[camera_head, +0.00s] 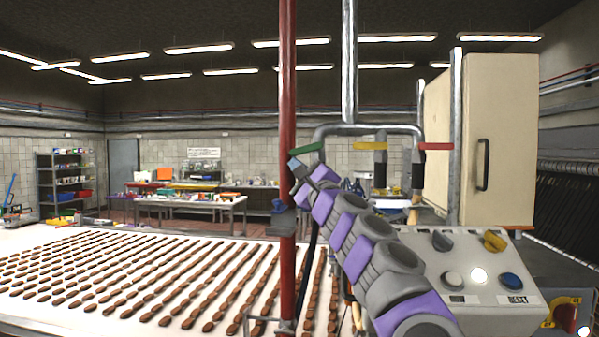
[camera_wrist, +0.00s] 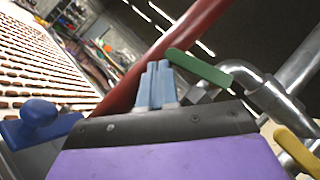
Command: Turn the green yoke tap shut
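The green yoke tap shows in the head view as a green lever (camera_head: 307,148) at the left end of a grey pipe yoke (camera_head: 370,129), close to the red pipe. The lever lies crosswise, slightly tilted. In the wrist view the green lever (camera_wrist: 198,68) slants down to the right from just beside my fingertips. My gripper (camera_head: 293,164) is just below the lever's left end in the head view. In the wrist view my gripper (camera_wrist: 158,66) has its two blue-grey fingers together, with nothing visible between them. Whether a finger touches the lever I cannot tell.
A red vertical pipe (camera_head: 287,90) stands close to my gripper. Yellow (camera_head: 370,146) and red (camera_head: 436,146) levers sit to the right on the yoke. A control panel (camera_head: 465,255) and beige cabinet (camera_head: 497,140) stand at right. A conveyor (camera_head: 30,238) with rows of brown pieces lies left.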

